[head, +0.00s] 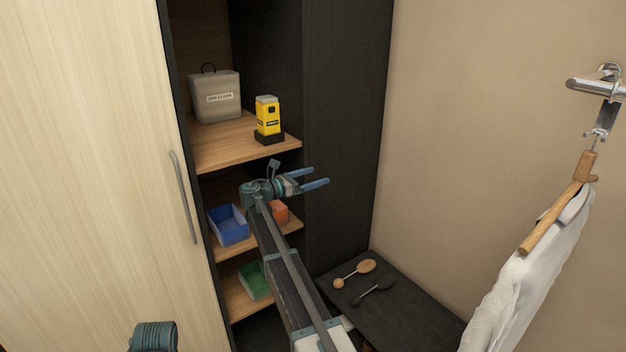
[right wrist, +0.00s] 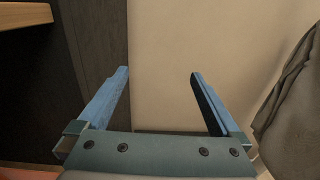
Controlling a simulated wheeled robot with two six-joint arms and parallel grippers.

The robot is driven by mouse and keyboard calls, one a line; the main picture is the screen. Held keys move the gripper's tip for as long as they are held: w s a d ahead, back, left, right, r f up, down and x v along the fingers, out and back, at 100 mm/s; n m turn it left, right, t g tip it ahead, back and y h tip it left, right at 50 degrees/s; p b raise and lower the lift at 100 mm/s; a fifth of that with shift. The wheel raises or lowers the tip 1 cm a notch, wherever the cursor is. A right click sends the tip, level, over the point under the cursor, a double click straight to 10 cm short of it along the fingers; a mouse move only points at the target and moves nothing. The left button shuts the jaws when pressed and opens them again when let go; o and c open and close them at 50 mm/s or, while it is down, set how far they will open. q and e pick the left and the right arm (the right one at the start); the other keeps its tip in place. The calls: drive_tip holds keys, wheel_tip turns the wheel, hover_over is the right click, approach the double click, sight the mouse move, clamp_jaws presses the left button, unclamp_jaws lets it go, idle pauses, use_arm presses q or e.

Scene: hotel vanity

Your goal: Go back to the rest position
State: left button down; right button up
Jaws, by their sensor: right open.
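My right gripper (head: 318,178) is open and empty, raised in front of the dark side panel of the wardrobe, just right of the shelves. In the right wrist view its two blue fingers (right wrist: 158,78) stand wide apart with only the dark panel and the beige wall behind them. It touches nothing that I can see. Of my left arm, only a teal part (head: 153,337) shows at the bottom edge of the head view. The left gripper itself is out of view.
Wardrobe shelves hold a grey box (head: 214,97), a yellow device (head: 268,118), a blue bin (head: 229,226), an orange bin (head: 281,212) and a green bin (head: 253,281). A dark low bench (head: 408,312) bears two brushes or spoons. A white garment (head: 528,280) hangs at right.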

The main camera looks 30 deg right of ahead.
drive_tip(key=s+a+f+m+y, duration=0.3)
drive_tip(key=s+a+f, duration=0.25)
drive_tip(key=a, duration=0.25)
drive_tip(key=s+a+f+m+t+y, duration=0.1)
drive_tip(key=s+a+f+m+y, duration=0.2)
drive_tip(key=s+a, duration=0.35)
drive_tip(key=s+a+f+m+y, duration=0.2)
drive_tip(key=s+a+f+y, duration=0.1)
drive_tip(key=s+a+f, duration=0.4)
drive_tip(key=s+a+f+m+g+y, duration=0.1)
drive_tip(key=s+a+f+m+y, duration=0.2)
drive_tip(key=s+a, duration=0.6)
drive_tip(key=s+a+f+m+y, duration=0.3)
drive_tip(key=s+a+y, duration=0.1)
drive_tip(key=s+a, duration=0.6)
drive_tip(key=a, duration=0.3)
drive_tip(key=shift+f+m+g+y, duration=0.15)
drive_tip(key=shift+m+g+y, duration=0.15)
drive_tip(key=shift+g+y, duration=0.1)
drive_tip(key=shift+w+a, duration=0.1)
